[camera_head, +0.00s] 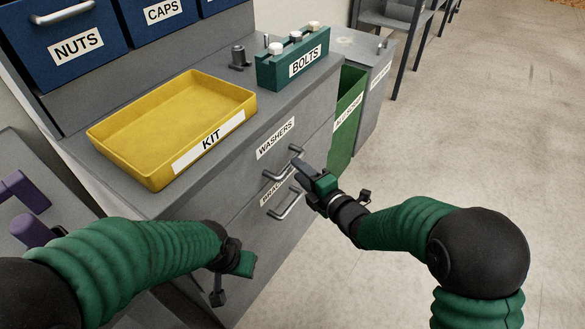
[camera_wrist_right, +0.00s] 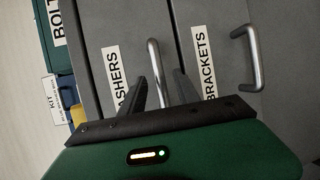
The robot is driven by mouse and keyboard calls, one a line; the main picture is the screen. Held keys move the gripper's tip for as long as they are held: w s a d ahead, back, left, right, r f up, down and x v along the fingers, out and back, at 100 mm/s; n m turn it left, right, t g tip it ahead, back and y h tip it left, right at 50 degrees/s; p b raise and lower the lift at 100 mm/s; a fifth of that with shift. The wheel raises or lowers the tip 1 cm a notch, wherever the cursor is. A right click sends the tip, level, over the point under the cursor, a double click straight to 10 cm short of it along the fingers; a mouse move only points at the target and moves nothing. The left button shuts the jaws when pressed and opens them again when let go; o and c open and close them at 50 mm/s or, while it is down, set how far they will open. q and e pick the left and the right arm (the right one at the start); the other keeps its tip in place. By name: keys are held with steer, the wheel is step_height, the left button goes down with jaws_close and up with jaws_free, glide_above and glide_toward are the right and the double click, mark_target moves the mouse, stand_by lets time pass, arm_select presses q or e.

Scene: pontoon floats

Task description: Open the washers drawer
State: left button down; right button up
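The washers drawer (camera_head: 262,158) is a grey drawer front below the bench top, marked by a white WASHERS label, and it looks closed. Its metal bar handle (camera_head: 280,172) also shows in the right wrist view (camera_wrist_right: 153,58). My right gripper (camera_head: 299,163) is at this handle. In the right wrist view its two dark fingers (camera_wrist_right: 160,85) are apart, one on each side of the bar; I cannot tell whether they touch it. My left gripper (camera_head: 235,268) hangs low in front of the cabinet, away from the handles, its fingers not clear.
The brackets drawer (camera_wrist_right: 222,50) is just below, its handle (camera_head: 287,206) close under my right gripper. A yellow KIT tray (camera_head: 112,157) and a green BOLTS block (camera_head: 290,68) stand on the bench. A green bin (camera_head: 348,105) stands beside the cabinet. Open floor lies right.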

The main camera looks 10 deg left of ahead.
steer(key=x, duration=0.4)
steer(key=shift+w+a+b, duration=0.1)
steer(key=shift+w+b, duration=0.1)
steer(key=shift+b, duration=0.1)
jaws_close()
steer(key=shift+s+f, duration=0.1)
steer(key=shift+f, duration=0.1)
stand_by(0.9)
